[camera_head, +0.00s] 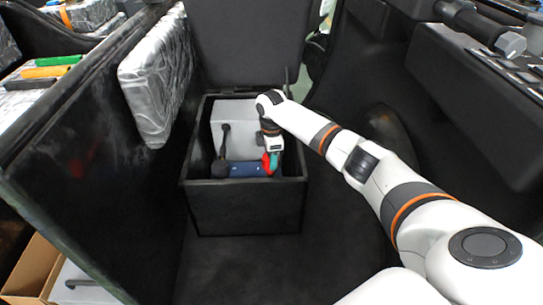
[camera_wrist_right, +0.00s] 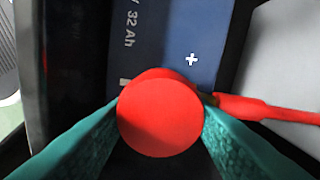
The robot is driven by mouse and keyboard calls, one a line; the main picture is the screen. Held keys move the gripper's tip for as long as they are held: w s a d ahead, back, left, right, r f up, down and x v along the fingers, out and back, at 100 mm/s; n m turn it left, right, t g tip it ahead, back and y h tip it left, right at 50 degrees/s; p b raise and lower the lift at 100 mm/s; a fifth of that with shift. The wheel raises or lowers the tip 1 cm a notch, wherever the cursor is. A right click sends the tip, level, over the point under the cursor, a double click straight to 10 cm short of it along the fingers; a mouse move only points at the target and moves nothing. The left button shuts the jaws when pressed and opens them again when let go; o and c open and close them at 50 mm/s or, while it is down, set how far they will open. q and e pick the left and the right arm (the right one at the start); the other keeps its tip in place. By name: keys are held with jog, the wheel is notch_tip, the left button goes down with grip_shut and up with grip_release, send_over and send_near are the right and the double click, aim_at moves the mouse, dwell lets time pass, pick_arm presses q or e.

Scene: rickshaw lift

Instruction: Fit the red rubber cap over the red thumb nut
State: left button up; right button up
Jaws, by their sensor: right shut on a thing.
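The red rubber cap (camera_wrist_right: 160,118) is a round red disc in the middle of the right wrist view. My right gripper (camera_head: 270,162) is shut on it, one teal finger on each side. The cap is over the battery's plus end, where a red cable (camera_wrist_right: 265,110) comes in from the right with a brownish lug. A red edge shows just above the disc; I cannot tell whether it is the cap's side or the thumb nut. The nut is otherwise hidden, so the seating is unclear. The blue battery (camera_head: 243,170) lies in the black box. My left gripper is out of view.
The black box (camera_head: 243,208) has high walls close around my right gripper, and its lid (camera_head: 245,40) stands open behind. A grey block (camera_head: 232,125) and a dark handled part (camera_head: 222,155) are inside. A foil-wrapped panel (camera_head: 160,80) stands at left.

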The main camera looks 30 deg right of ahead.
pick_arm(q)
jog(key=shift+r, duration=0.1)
pick_arm(e)
jog(key=shift+f, duration=0.1)
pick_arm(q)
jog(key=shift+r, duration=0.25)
pick_arm(e)
jog(key=shift+f, duration=0.2)
jog(key=shift+f, duration=0.1)
jog(key=shift+f, duration=0.1)
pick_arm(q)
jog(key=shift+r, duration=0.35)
pick_arm(e)
jog(key=shift+f, duration=0.2)
pick_arm(q)
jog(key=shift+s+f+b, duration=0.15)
jog(key=shift+b, duration=0.25)
pick_arm(e)
jog(key=shift+f, duration=0.3)
jog(key=shift+f, duration=0.25)
